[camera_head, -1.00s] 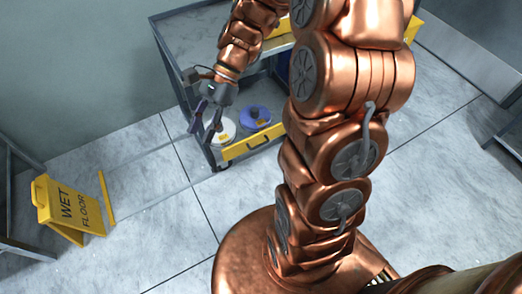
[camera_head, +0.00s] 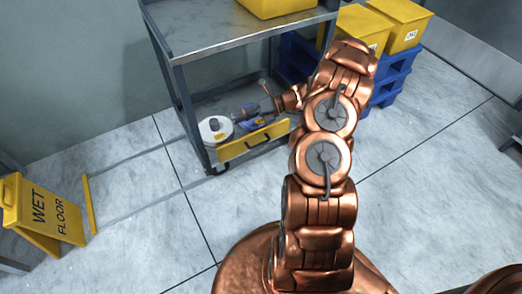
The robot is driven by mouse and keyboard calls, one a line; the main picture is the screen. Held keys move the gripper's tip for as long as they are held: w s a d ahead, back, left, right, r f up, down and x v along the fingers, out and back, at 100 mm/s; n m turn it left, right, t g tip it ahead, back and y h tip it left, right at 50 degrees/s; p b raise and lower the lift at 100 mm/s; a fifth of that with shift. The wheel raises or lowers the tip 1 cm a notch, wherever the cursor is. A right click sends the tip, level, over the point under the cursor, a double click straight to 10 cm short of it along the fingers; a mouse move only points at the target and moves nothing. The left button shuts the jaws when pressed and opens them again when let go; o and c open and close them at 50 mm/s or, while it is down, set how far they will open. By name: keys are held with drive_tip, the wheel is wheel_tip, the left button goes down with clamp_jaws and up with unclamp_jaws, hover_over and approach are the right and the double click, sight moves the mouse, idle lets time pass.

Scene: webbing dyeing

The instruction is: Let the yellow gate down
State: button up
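The yellow gate (camera_head: 253,142) is a flat panel with a dark handle. It stands up along the front edge of the cart's lower shelf (camera_head: 205,106). A white reel (camera_head: 214,131) and a blue reel (camera_head: 252,125) are on that shelf behind the gate; the blue one is mostly hidden. My gripper (camera_head: 240,114) reaches in from the right, between the two shelves, around the blue reel and behind the gate as seen here. Its fingers are small and overlap the reel, so I cannot tell their opening or any contact.
The cart's upper shelf (camera_head: 200,39) is above my gripper and holds a yellow bin (camera_head: 275,6). More yellow bins (camera_head: 402,26) sit on a blue pallet (camera_head: 390,82) at right. A yellow wet floor sign (camera_head: 45,211) and a yellow strip (camera_head: 89,205) are at left. The floor between is clear.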

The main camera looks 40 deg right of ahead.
drive_tip(key=d+f+m+t+h+b, duration=0.1)
drive_tip(key=d+f+m+t+b, duration=0.45)
drive_tip(key=f, duration=0.75)
drive_tip(key=m+h+b, duration=0.2)
drive_tip(key=m, duration=0.5)
approach(261, 143)
drive_tip(key=w+a+f, duration=0.1)
drive_tip(key=w+a, duration=0.1)
drive_tip(key=shift+t, duration=0.45)
drive_tip(key=shift+f+b+x, duration=0.1)
drive_tip(key=shift+b+x, duration=0.65)
drive_tip(key=shift+x, duration=1.05)
drive_tip(key=shift+f+b+x, duration=0.15)
drive_tip(key=shift+b+x, duration=0.6)
drive_tip(key=shift+x, duration=1.05)
clamp_jaws()
